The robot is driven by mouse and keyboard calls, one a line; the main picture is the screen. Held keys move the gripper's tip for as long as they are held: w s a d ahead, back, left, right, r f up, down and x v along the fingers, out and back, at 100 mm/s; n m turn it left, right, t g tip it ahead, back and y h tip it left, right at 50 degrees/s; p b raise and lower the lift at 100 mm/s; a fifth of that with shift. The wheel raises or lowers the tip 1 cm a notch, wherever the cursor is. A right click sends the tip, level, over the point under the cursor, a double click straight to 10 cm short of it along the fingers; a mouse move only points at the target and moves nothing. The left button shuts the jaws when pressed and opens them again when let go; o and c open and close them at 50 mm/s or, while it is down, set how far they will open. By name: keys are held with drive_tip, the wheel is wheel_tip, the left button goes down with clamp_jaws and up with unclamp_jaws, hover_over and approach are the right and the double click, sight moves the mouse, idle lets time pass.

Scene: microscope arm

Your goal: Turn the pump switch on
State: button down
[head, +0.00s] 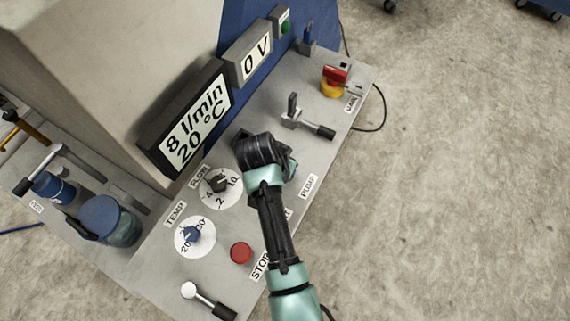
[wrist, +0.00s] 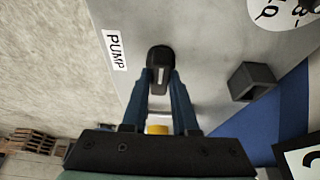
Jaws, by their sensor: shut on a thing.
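In the wrist view, the pump switch (wrist: 160,57) is a dark rounded knob with a pale line along its top, standing on the grey panel beside the "PUMP" label (wrist: 117,50). My gripper (wrist: 161,80) has its two blue fingers on either side of this knob and is shut on it. In the head view, my gripper (head: 265,152) is over the panel, left of the "PUMP" label (head: 309,186), and the arm and wrist hide the switch there.
The flow dial (head: 219,187), temperature dial (head: 194,236) and red stop button (head: 241,252) are near my arm. A black-handled lever (head: 312,126) and a red-and-yellow main switch (head: 334,80) stand farther up the panel. The display (head: 190,122) reads 8 l/min, 20 °C. Floor at right is open.

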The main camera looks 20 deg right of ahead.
drive_tip(key=shift+w+r, duration=0.1)
drive_tip(key=c, duration=0.7)
unclamp_jaws()
drive_tip(key=b+v, duration=0.1)
drive_tip(key=v, duration=1.2)
drive_tip(key=w+a+r+n+t, duration=0.25)
drive_tip(key=w+r+t, duration=0.55)
drive_tip(key=r, duration=0.5)
drive_tip(key=w+a+r+n+t+y, duration=0.1)
drive_tip(key=w+a+r+n+t, duration=0.15)
drive_tip(key=r, duration=0.65)
drive_tip(key=w+a+r+n+t, duration=0.1)
drive_tip(key=r+t, duration=0.3)
drive_tip(key=r, duration=0.6)
drive_tip(key=s+a+r+n+t+y, duration=0.1)
drive_tip(key=s+r+t, duration=0.2)
drive_tip(key=r, duration=0.4)
drive_tip(key=s+a+r+n+t, duration=0.1)
drive_tip(key=s+r+n+t, duration=0.1)
drive_tip(key=s+r+t, duration=0.2)
drive_tip(key=s+a+r+n+t+y, duration=0.1)
drive_tip(key=s+r+t, duration=0.2)
drive_tip(key=r, duration=0.9)
drive_tip(key=shift+s+a+r+n+y, duration=0.1)
drive_tip(key=shift+s+a+n+y, duration=0.1)
drive_tip(key=shift+s, duration=0.75)
drive_tip(key=shift+s+a+r+n+y, duration=0.1)
drive_tip(key=shift+s+a, duration=0.05)
drive_tip(key=shift+s, duration=0.75)
